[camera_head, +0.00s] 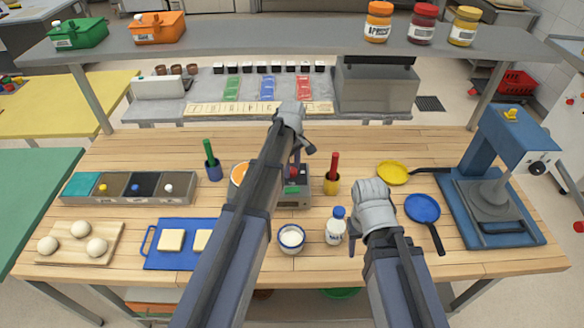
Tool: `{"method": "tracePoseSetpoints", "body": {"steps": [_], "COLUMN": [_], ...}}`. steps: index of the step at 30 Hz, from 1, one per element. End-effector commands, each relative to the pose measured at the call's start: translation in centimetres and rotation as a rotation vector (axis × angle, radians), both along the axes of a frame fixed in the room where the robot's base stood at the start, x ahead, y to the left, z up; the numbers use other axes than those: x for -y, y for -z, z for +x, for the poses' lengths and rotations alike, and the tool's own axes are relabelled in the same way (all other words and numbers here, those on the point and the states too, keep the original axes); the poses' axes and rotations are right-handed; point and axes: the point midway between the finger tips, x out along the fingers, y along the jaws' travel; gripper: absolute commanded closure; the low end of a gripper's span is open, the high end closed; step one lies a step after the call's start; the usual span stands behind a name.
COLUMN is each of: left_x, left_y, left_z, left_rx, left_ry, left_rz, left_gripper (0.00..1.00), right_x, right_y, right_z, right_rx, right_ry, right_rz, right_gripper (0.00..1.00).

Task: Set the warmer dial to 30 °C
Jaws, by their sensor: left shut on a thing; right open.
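A small grey box-shaped unit (292,200) with a green patch on its front stands mid-table, partly hidden behind my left arm. I take it for the warmer, but its dial and any temperature marks are too small and covered to read. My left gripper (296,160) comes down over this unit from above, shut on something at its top. A small red part (294,172) shows close to the fingertips; I cannot tell whether it is the dial. My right gripper (354,243) is open and empty, over the front of the table beside a white bottle with a blue cap (335,226).
A bowl of white contents (291,239) and a yellow pot with a red-handled tool (331,183) stand close by. Yellow (392,173) and blue (423,209) pans and a blue press (512,170) are right; a condiment tray (130,199) is left. A shelf (280,38) spans the back.

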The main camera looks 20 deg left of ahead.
Motion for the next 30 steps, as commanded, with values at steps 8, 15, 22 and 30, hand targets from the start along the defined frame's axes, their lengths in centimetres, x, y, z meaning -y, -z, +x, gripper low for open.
{"method": "tracePoseSetpoints", "body": {"steps": [8,15,22,30], "left_x": [0.0,0.0,0.0,-0.01], "left_y": [0.01,0.01,0.01,0.01], "left_z": [-0.02,-0.02,-0.01,-0.02], "left_rx": [0.0,0.0,0.0,0.0], "left_ry": [-0.208,-0.323,-0.375,-0.388], "left_rz": [0.0,0.0,0.0,0.0], "left_gripper": [1.0,1.0,1.0,1.0], "right_x": [0.0,0.0,0.0,0.0], "right_y": [0.0,0.01,0.01,0.0], "right_z": [0.0,0.0,0.0,0.0], "right_rx": [0.0,0.0,0.0,0.0], "right_ry": [0.0,0.0,0.0,0.0], "right_rz": [0.0,0.0,0.0,0.0], "right_gripper": [0.5,0.5,0.5,0.5]}}
